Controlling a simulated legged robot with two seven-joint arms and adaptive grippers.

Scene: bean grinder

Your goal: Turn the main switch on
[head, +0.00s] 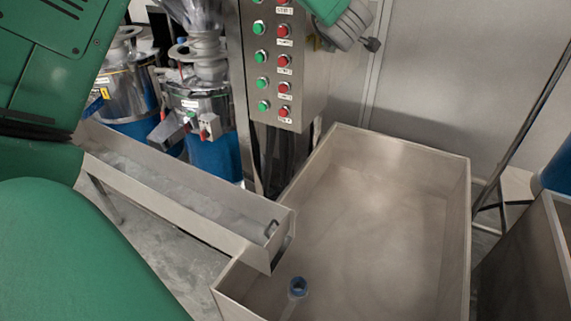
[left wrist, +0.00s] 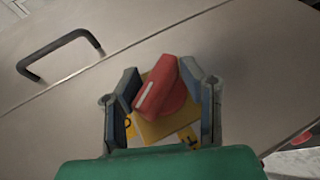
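The main switch (left wrist: 160,92) is a red rotary knob with a white mark on its grip, on a yellow plate. It shows in the left wrist view and sits tilted in the picture. My left gripper (left wrist: 167,92) is open, with one finger on each side of the knob. The fingers are close to the knob; I cannot tell whether they touch it. In the head view the switch does not show. A green and grey part of my arm shows at the top, beside the control cabinet (head: 318,75). My right gripper is not in view.
The cabinet front carries green buttons (head: 262,56) and red buttons (head: 284,60). A black handle (left wrist: 60,50) is near the switch. Below are a large open metal bin (head: 350,220) and a metal trough (head: 185,195). Grinders (head: 200,105) stand at the back left.

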